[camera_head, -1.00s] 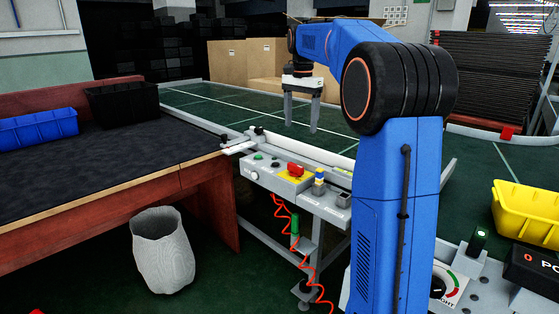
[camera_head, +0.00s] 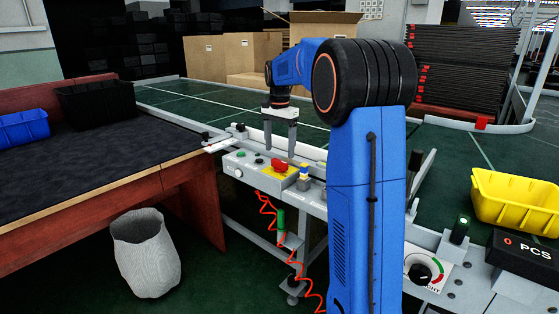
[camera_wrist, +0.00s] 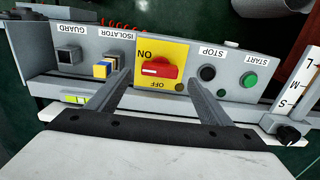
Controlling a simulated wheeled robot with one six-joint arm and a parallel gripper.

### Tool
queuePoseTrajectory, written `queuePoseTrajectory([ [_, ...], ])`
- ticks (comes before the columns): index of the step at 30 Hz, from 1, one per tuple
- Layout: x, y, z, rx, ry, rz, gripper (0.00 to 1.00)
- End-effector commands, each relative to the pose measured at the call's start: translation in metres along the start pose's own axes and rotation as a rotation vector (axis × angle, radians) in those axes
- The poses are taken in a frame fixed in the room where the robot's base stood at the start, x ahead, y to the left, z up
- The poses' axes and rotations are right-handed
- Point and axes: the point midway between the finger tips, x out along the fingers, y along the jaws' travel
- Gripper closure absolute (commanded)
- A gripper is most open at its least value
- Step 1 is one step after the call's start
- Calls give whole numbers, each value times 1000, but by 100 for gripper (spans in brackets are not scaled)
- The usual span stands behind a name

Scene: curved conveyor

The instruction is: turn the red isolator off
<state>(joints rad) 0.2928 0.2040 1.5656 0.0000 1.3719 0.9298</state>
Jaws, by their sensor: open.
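The red isolator (camera_wrist: 156,70) is a rotary handle on a yellow plate (camera_wrist: 177,50) marked ON and OFF, on a grey control panel. In the wrist view it reads upside down, and the handle lies roughly level across the picture. The isolator also shows in the head view (camera_head: 280,165). My gripper (camera_wrist: 157,84) is open and empty, with one finger on each side of the handle in the wrist view. In the head view my gripper (camera_head: 279,153) hangs just above the panel. I cannot tell whether a finger touches the handle.
A black stop button (camera_wrist: 207,73) and a green start button (camera_wrist: 249,79) sit right of the isolator in the wrist view. A blue and yellow key-like part (camera_wrist: 104,66) and a guard socket (camera_wrist: 69,57) sit left. A white bin (camera_head: 146,252) stands on the floor.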

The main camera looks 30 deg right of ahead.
Motion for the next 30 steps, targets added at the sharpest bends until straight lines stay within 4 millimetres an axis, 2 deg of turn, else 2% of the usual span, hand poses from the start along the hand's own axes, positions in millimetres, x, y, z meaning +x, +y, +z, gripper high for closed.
queuePoseTrajectory([
  [3,21,0,0,0,-2,2,27],
  [9,44,0,0,0,-1,1,27],
  [15,54,0,0,0,-1,1,27],
  [23,54,0,0,0,0,0,27],
  [28,54,0,0,0,0,0,67],
  [30,54,0,0,0,0,0,68],
])
